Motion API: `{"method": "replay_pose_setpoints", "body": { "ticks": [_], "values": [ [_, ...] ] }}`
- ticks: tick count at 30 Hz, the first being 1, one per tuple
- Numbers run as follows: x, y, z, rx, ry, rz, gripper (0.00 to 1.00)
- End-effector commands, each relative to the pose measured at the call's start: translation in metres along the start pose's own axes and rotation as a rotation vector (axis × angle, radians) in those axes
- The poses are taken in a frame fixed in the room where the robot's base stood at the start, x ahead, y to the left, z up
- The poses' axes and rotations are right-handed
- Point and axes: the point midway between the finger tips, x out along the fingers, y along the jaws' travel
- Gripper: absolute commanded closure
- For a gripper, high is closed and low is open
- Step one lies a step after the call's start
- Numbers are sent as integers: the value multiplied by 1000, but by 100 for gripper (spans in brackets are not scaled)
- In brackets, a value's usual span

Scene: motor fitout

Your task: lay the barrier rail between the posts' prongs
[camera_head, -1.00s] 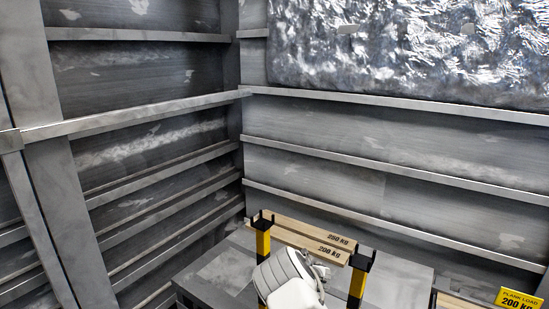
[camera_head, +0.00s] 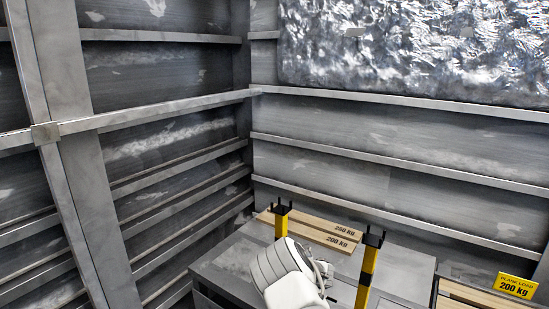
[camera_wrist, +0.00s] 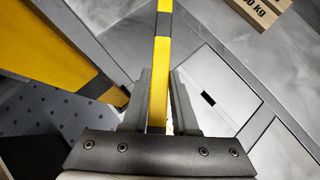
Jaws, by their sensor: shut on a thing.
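In the wrist view my gripper (camera_wrist: 162,76) is shut on a narrow yellow bar with black bands, the barrier rail (camera_wrist: 162,58). The rail runs from between the fingers to the top edge. In the head view the white arm end hides the fingers and the rail. Two yellow and black posts with black forked prongs show there. The left post (camera_head: 281,222) stands just behind the arm end. The right post (camera_head: 367,268) stands to its right. The prongs of both look empty. The rail's far end is out of view.
Wooden planks marked 200 kg (camera_head: 325,237) lie on the grey bench (camera_head: 230,262) behind the posts. A yellow plank load sign (camera_head: 516,286) stands at the lower right above more planks. A large yellow and black surface (camera_wrist: 45,48) is close on the left in the wrist view.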

Motion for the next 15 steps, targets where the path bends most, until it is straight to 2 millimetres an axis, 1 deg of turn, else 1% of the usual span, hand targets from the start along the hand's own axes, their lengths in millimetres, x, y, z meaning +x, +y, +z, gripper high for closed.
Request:
{"method": "replay_pose_setpoints", "body": {
  "ticks": [1,7,11,12,15],
  "values": [
    [-18,-2,9,8,-5,-6,100],
    [-79,-6,18,36,-3,-33,100],
    [-122,-8,17,58,-3,-54,100],
    [-136,-9,15,66,-2,-62,100],
    [-169,-9,8,83,-3,-78,100]
  ]
}}
